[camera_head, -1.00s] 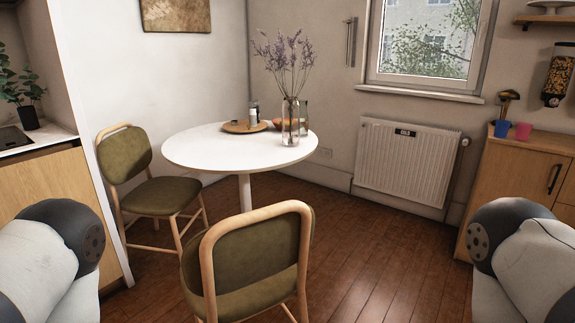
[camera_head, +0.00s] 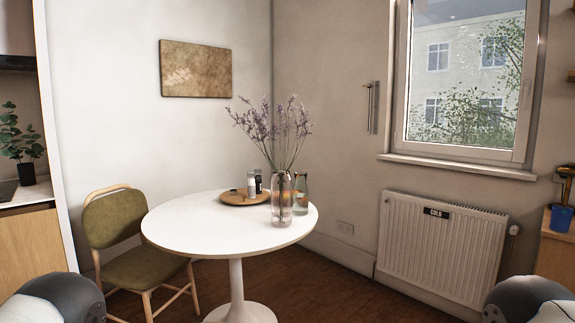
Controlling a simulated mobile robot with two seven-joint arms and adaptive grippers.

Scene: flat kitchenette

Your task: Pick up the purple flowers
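The purple flowers (camera_head: 275,130) stand upright in a clear glass vase (camera_head: 281,203) on the round white table (camera_head: 190,222). The vase is near the table's right side. The flowers spread above the rim, and their stems show through the glass. Only rounded parts of my two arms show at the lower left and lower right corners, well apart from the table. Neither gripper is in view.
A green chair (camera_head: 130,240) is left of the table. A radiator (camera_head: 440,250) is under the window at the right. Floor shows between table and radiator.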

